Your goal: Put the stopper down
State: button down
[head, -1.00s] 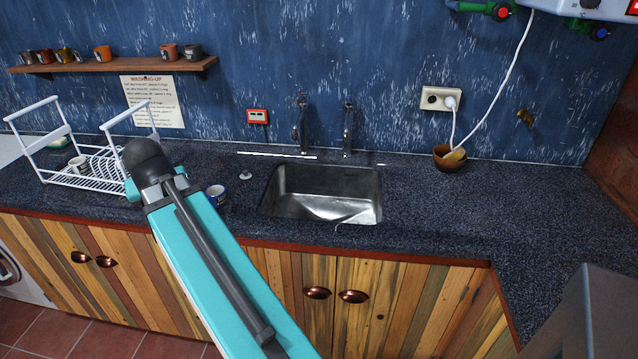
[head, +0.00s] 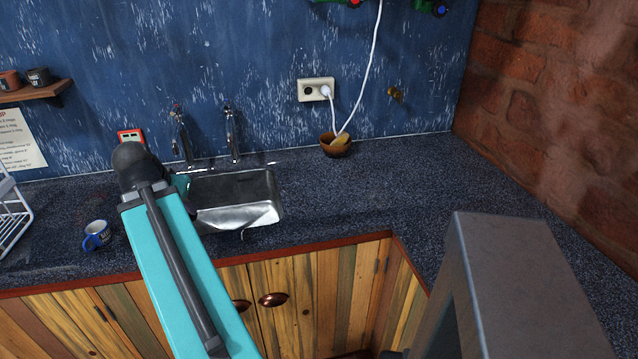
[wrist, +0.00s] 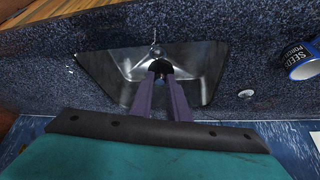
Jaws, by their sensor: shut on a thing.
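In the wrist view my gripper (wrist: 162,72) is shut on a small dark thing (wrist: 160,66), which appears to be the stopper; the fingers hide most of it. It is over the steel sink (wrist: 205,70). A thin light-coloured piece (wrist: 153,48) shows at the sink's front edge, just beyond the fingertips; I cannot tell whether it joins the held thing.
A small pale disc (wrist: 246,93) lies on the counter beside the sink. A blue and white mug (head: 97,234) stands left of my arm. Two taps (head: 231,135) rise behind the sink. A brown bowl (head: 335,148) sits at the back. The counter (head: 365,195) right of the sink is clear.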

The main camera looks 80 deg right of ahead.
jog(key=s+d+m+g, duration=0.1)
jog(key=s+d+m, duration=0.2)
jog(key=s, duration=0.7)
jog(key=s+d+f+m+g+y+b, duration=0.1)
jog(key=s+d+m+g, duration=0.1)
jog(key=s, duration=0.7)
jog(key=s+d+m+g+b, duration=0.1)
jog(key=s+d+m, duration=0.3)
jog(key=s, duration=0.6)
jog(key=shift+s+d+f+m+g+y, duration=0.3)
jog(key=shift+s+d+m+g, duration=0.1)
jog(key=shift+m, duration=0.2)
jog(key=shift+d+r+p, duration=0.2)
jog(key=shift+d+p, duration=0.3)
jog(key=shift+p, duration=1.1)
jog(key=d+p, duration=0.1)
jog(key=p, duration=0.7)
jog(key=shift+s+d+f+p, duration=0.15)
jog(key=shift+s+d+p, duration=0.15)
jog(key=shift+d, duration=0.1)
jog(key=s+d+p, duration=0.1)
jog(key=d, duration=0.3)
jog(key=s+d+f+p, duration=0.1)
jog(key=d, duration=0.3)
jog(key=s+d+p, duration=0.1)
jog(key=d, duration=0.3)
jog(key=shift+s+d+f+p, duration=0.25)
jog(key=shift+s+p, duration=0.05)
jog(key=shift+p, duration=0.1)
jog(key=shift+d, duration=0.1)
